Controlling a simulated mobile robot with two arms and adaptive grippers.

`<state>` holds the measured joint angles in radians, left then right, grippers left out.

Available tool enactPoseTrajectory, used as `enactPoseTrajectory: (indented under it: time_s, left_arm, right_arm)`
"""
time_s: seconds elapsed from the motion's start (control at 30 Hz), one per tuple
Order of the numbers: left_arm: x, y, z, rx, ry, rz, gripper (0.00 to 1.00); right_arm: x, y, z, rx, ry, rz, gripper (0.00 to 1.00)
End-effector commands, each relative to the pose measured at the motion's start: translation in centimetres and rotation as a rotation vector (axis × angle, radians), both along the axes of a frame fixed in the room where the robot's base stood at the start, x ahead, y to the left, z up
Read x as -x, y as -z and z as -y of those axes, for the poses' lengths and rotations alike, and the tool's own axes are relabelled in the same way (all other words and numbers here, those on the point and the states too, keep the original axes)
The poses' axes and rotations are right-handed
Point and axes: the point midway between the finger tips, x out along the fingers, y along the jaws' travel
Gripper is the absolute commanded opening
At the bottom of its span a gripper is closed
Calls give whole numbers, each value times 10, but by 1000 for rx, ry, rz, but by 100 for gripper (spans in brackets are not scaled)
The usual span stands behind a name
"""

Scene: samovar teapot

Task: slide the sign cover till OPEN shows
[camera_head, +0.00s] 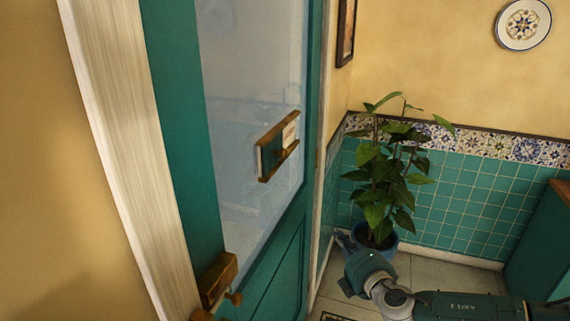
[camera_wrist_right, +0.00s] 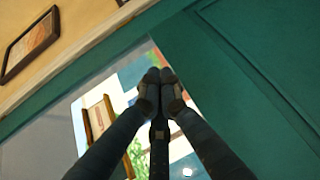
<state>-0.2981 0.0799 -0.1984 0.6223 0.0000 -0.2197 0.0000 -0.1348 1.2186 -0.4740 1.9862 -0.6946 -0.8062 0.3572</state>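The sign (camera_head: 264,172) is a small wooden holder fixed on the glass of the teal door, in the middle of the head view. A teal panel fills its left part and a pale panel (camera_head: 289,134) its right part. No lettering can be read. A wooden-framed piece that looks like the sign (camera_wrist_right: 97,119) shows left of my fingers in the right wrist view. My right gripper (camera_head: 340,237) is low in front of the plant pot, below and right of the sign and apart from it. Its fingertips (camera_wrist_right: 160,76) meet with nothing between them. My left gripper is out of view.
The teal door (camera_head: 181,110) has a wooden handle (camera_head: 217,281) at lower left. A potted plant (camera_head: 383,178) stands in the corner behind my right gripper. A teal cabinet (camera_head: 543,245) is at the right edge. Bare floor lies between them.

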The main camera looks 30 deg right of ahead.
Motion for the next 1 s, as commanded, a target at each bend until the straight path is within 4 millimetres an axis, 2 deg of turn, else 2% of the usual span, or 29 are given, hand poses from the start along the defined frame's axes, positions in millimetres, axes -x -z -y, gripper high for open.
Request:
enactPoseTrajectory:
  time_s: [0.03, 0.1, 0.2, 0.33, 0.4, 0.53, 0.87, 1.0]
  left_arm:
    - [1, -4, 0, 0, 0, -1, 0]
    - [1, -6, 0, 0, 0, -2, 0]
    - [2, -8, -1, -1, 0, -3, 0]
    - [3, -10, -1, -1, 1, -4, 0]
    - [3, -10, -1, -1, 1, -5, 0]
    - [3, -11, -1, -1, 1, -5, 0]
    - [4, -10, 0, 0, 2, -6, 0]
    - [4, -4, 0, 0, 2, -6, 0]
  right_arm:
    - [1, -43, -22, 43, -63, 52, 0]
    - [7, -88, -51, 84, -132, 116, 0]
    - [22, -137, -87, 121, -216, 188, 0]
    - [41, -179, -122, 145, -295, 252, 0]
    - [49, -192, -134, 151, -323, 272, 0]
    - [57, -205, -145, 156, -349, 294, 0]
    - [58, -206, -147, 156, -352, 296, 0]
    - [56, -204, -146, 156, -350, 296, 0]
